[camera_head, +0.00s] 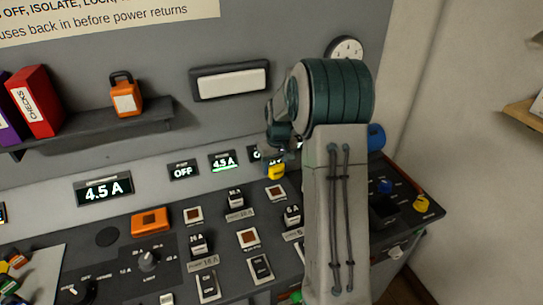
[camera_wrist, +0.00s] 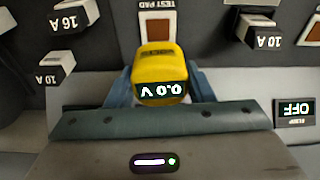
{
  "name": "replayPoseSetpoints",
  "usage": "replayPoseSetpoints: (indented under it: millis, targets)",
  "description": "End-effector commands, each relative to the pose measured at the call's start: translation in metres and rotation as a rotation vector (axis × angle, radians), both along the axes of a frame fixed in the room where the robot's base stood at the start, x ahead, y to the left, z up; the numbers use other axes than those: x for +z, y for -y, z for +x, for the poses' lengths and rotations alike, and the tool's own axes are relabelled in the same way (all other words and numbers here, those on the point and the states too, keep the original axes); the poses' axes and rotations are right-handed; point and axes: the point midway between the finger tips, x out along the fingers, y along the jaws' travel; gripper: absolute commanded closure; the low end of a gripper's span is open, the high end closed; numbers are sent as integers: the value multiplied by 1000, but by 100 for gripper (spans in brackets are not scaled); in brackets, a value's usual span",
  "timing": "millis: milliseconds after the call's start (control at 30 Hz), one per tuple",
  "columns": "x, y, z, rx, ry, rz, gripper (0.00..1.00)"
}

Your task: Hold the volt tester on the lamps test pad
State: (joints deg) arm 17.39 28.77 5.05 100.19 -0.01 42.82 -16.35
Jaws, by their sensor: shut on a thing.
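The yellow volt tester (camera_wrist: 160,70) is held between the blue fingers of my gripper (camera_wrist: 158,92), and its display reads 0.0 V. It also shows in the head view (camera_head: 276,172), low in front of the panel's small displays, with my gripper (camera_head: 279,150) partly hidden by my arm. A test pad with a brown square (camera_wrist: 156,28) lies just beyond the tester in the wrist view. The same kind of pad (camera_head: 275,192) shows just below the tester in the head view. I cannot read a lamps label or tell whether the tester touches a pad.
Other pads (camera_head: 193,215) and fuses lie on the sloping desk. An orange block (camera_head: 150,222) lies at the left. A shelf (camera_head: 90,132) holds binders and an orange padlock (camera_head: 125,97).

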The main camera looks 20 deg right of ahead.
Motion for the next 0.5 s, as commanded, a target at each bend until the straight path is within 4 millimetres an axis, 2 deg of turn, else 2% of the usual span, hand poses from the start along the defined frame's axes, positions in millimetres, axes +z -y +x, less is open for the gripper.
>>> replayPoseSetpoints:
  millis: [500]
  targets:
    - [-48, 3, -1, -8, 0, 0, 70]
